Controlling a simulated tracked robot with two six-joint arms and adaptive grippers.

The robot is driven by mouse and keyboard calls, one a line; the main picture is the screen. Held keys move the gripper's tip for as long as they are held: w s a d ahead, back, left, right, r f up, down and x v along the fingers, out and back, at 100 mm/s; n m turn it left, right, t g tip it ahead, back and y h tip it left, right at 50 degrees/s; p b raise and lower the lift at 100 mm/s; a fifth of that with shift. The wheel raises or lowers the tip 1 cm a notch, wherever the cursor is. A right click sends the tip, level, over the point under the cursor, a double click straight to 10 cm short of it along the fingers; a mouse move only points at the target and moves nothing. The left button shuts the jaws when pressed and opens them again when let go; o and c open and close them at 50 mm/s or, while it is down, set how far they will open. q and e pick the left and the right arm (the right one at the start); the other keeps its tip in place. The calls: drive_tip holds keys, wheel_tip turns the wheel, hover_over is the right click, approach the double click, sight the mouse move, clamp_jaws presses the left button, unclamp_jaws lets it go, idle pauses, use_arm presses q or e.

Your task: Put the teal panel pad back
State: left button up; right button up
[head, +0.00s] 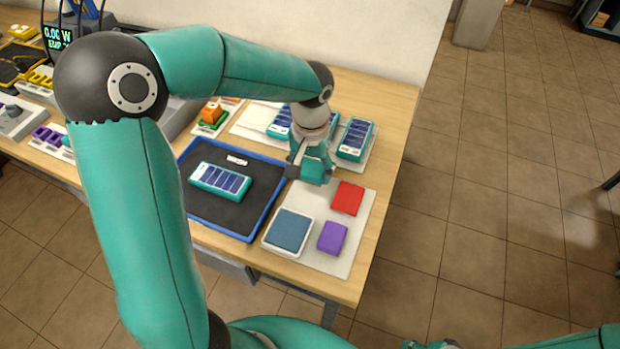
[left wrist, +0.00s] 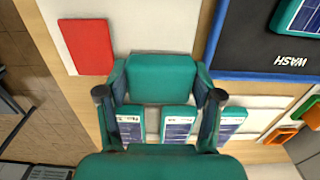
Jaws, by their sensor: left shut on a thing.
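My left gripper (head: 314,172) hangs at the far left corner of a pale mat (head: 316,213). In the left wrist view its two fingers (left wrist: 160,98) are shut on the teal panel pad (left wrist: 162,78), one finger at each side. In the head view the pad is hard to tell from the teal gripper. The mat bears a red pad (head: 347,198), a purple pad (head: 332,237) and a blue pad (head: 288,230) with a white rim. The mat is bare left of the red pad. At the bottom edge, a small part of my right arm (head: 432,345) shows.
A blue-rimmed dark tray (head: 207,214) with a solar panel block (head: 220,181) lies left of the mat. More panel blocks (head: 354,139) stand behind the gripper on a pale board. An orange and green item (head: 211,117) stands farther left. The table's right edge is close by.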

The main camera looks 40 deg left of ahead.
sight(310, 189)
use_arm(q)
drive_tip(key=shift+f, duration=2.1)
drive_tip(key=shift+f, duration=0.1)
drive_tip(key=o, duration=1.1)
wheel_tip(310, 189, up, 12)
drive_tip(key=shift+r, duration=0.15)
